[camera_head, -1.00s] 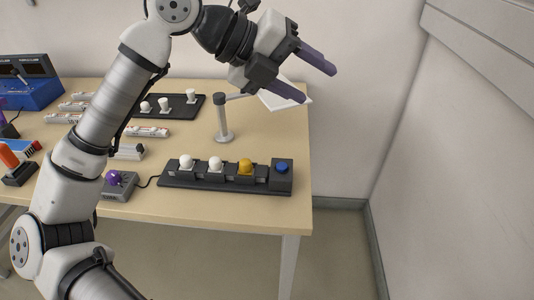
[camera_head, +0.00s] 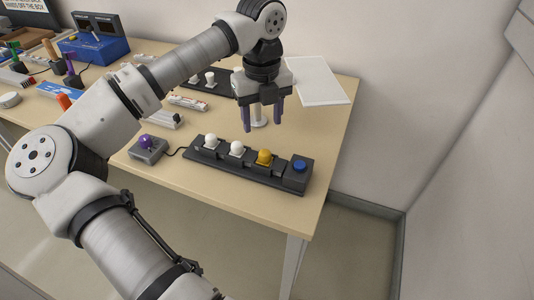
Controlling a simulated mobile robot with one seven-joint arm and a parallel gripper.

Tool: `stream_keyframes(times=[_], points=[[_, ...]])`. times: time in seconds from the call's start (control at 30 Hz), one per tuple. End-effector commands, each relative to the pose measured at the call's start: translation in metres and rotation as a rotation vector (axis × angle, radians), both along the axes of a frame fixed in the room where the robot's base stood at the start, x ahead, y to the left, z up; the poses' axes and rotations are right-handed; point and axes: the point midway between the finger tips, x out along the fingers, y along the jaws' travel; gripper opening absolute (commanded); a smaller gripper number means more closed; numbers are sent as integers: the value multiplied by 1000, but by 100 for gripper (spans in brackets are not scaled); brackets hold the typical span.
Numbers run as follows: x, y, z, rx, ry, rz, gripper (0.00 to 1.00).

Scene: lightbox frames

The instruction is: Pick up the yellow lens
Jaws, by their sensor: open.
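The yellow lens (camera_head: 264,157) is a small dome seated in a dark strip-shaped holder (camera_head: 230,163) near the table's front right edge. Two white domes, one nearer (camera_head: 237,148) and one farther left (camera_head: 211,140), sit in the same row to its left. A blue button (camera_head: 299,165) is on the box at the right end. My gripper (camera_head: 263,117) points down with its two purple fingers apart and nothing between them. It is above and behind the row, apart from the yellow lens.
A grey box with a purple knob (camera_head: 147,147) stands left of the holder. A pale post (camera_head: 259,116) stands behind the gripper's fingers. A black tray (camera_head: 211,81) with white pieces and a white panel (camera_head: 317,81) lie farther back. A wall is at the right.

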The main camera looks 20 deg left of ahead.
Motion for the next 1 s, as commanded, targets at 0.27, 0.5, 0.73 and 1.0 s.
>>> stream_keyframes(times=[0.27, 0.5, 0.73, 1.0], points=[[0, -1, -40, -3, -1, -1, 54], [-2, -4, -59, -5, -1, -4, 54], [-3, -5, -91, -4, -2, -2, 54], [-3, -5, -96, -3, -3, -2, 54]])
